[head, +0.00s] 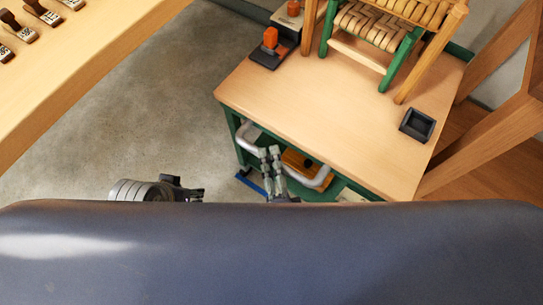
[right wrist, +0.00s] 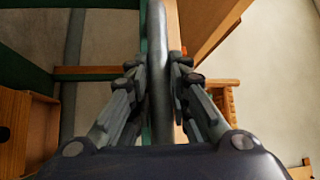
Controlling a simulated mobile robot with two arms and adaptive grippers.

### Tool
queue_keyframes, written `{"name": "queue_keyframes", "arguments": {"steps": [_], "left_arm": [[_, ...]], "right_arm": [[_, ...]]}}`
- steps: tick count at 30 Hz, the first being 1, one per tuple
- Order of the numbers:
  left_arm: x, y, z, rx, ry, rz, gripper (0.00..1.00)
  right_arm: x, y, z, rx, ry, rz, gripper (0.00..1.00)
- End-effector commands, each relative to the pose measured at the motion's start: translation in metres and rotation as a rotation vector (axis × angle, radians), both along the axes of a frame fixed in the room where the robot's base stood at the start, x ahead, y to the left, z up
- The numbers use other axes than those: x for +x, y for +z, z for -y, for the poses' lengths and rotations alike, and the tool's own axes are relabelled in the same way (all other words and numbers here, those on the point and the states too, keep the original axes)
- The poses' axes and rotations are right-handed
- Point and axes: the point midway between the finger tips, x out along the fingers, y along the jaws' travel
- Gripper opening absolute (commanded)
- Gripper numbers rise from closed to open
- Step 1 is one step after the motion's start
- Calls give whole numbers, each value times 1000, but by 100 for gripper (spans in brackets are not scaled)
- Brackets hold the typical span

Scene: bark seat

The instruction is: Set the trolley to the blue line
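The trolley has a pale wooden top (head: 330,110) on a green frame, with a grey curved handle (head: 318,180) on its near side. My right gripper (head: 270,152) is at the handle. In the right wrist view the handle bar (right wrist: 158,70) runs between the two fingers, which close in against it from both sides. A short piece of the blue line (head: 250,184) shows on the floor below the trolley's near left corner; the rest is hidden. My left gripper (head: 188,190) is low in the head view, away from the trolley, and its fingers are partly hidden.
A small chair with a woven seat (head: 368,25) stands on the trolley, with a dark square tray (head: 417,125) and an orange-handled tool (head: 270,42). A wooden bench (head: 85,60) with stamps is at left. Grey floor between is clear. Wooden beams (head: 490,140) stand close at right.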

Motion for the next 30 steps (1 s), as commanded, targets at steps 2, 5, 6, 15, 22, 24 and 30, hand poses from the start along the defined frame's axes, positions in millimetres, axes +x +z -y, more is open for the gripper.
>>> {"name": "queue_keyframes", "arguments": {"steps": [2, 5, 6, 15, 22, 24, 30], "left_arm": [[0, 0, 0, 0, 0, 0, 40], [0, 0, 0, 0, 0, 0, 40], [0, 0, 0, 0, 0, 0, 40], [0, 0, 0, -1, 1, 1, 40], [0, 0, 0, -1, 1, 1, 40], [0, 0, 0, -1, 0, 1, 40], [0, 0, 0, 0, 0, 0, 40]], "right_arm": [[0, -1, 0, -1, 1, -3, 33], [0, -1, 0, -1, 1, -3, 38], [0, -1, 0, -1, 1, -2, 38], [-5, -2, 1, -1, 1, -2, 38], [-44, -8, 9, -2, 3, -7, 38], [-59, -10, 12, -2, 3, -6, 38], [-96, -15, 19, -2, 3, -5, 38]]}}
